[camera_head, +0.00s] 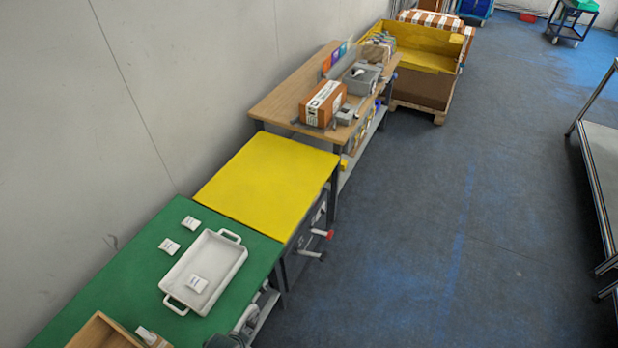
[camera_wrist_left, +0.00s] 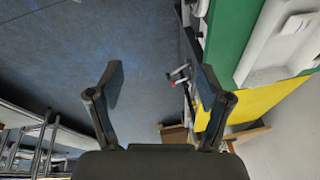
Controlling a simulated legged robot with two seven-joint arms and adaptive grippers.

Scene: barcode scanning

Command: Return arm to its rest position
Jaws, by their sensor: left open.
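My left gripper (camera_wrist_left: 162,68) is open and empty in the left wrist view, its two dark fingers spread wide over the blue-grey floor. The green table (camera_wrist_left: 231,40) is to the right of its fingers, and no object is between them. In the head view, a dark grey part (camera_head: 240,330) shows at the bottom beside the green table's edge; I cannot tell whether it belongs to my arm. My right gripper is in neither view.
The green table (camera_head: 120,275) holds a white tray (camera_head: 232,262) with a small white packet (camera_head: 197,284) in it. More packets lie beside it. A wooden box (camera_head: 98,335), yellow table (camera_head: 270,180) and cluttered wooden bench (camera_head: 285,92) line the wall.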

